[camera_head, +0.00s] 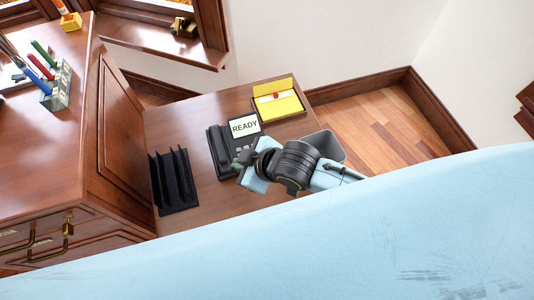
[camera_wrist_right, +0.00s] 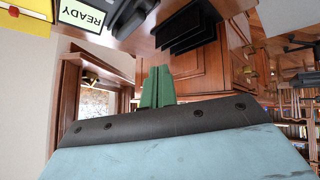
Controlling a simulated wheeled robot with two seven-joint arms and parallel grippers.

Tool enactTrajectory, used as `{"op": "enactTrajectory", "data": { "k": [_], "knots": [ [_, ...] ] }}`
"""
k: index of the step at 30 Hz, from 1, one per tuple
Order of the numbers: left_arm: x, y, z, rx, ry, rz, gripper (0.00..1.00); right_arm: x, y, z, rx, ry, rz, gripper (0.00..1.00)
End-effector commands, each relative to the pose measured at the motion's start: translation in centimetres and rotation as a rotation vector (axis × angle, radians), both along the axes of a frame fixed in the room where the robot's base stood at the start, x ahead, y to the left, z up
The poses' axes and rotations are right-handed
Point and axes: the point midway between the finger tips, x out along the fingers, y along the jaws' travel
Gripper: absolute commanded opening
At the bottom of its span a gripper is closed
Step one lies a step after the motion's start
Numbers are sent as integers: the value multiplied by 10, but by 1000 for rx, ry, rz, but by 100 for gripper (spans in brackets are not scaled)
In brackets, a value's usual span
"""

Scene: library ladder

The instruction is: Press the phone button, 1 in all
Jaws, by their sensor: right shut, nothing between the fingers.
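The black desk phone (camera_head: 221,150) sits on the small brown table (camera_head: 190,116), its handset along the left side. Its screen (camera_head: 244,126) reads READY. My right gripper (camera_head: 243,158) is over the lower right part of the phone in the head view and covers some of its keys. Its green fingers are shut with nothing between them; they also show in the right wrist view (camera_wrist_right: 158,87). That view shows the READY screen (camera_wrist_right: 82,13) and part of the phone (camera_wrist_right: 130,14) upside down at the top. I cannot tell whether a fingertip touches a button. My left gripper is not in view.
A black file rack (camera_head: 173,181) stands left of the phone, and a yellow note holder (camera_head: 277,101) behind it to the right. A wooden desk (camera_head: 62,150) with a pen holder (camera_head: 57,86) stands at the left.

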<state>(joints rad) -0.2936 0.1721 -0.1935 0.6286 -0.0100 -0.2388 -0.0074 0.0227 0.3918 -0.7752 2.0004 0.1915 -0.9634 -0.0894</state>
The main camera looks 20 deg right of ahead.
Motion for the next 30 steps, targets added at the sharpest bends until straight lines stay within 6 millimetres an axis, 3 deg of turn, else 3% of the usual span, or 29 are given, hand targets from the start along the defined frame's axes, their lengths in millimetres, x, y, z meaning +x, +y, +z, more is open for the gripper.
{"op": "enactTrajectory", "data": {
  "k": [2,5,9,15,19,30],
  "knots": [
    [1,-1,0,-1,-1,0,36,18,5,-17,-44,-72,119,0],
    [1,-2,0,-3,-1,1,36,37,-4,-41,-96,-143,242,0],
    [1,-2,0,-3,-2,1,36,69,-44,-66,-179,-217,347,0],
    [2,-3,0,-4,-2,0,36,101,-97,-79,-252,-272,402,0],
    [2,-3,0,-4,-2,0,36,107,-109,-81,-267,-283,411,0],
    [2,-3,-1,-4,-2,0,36,107,-108,-81,-265,-284,413,0]
  ]
}}
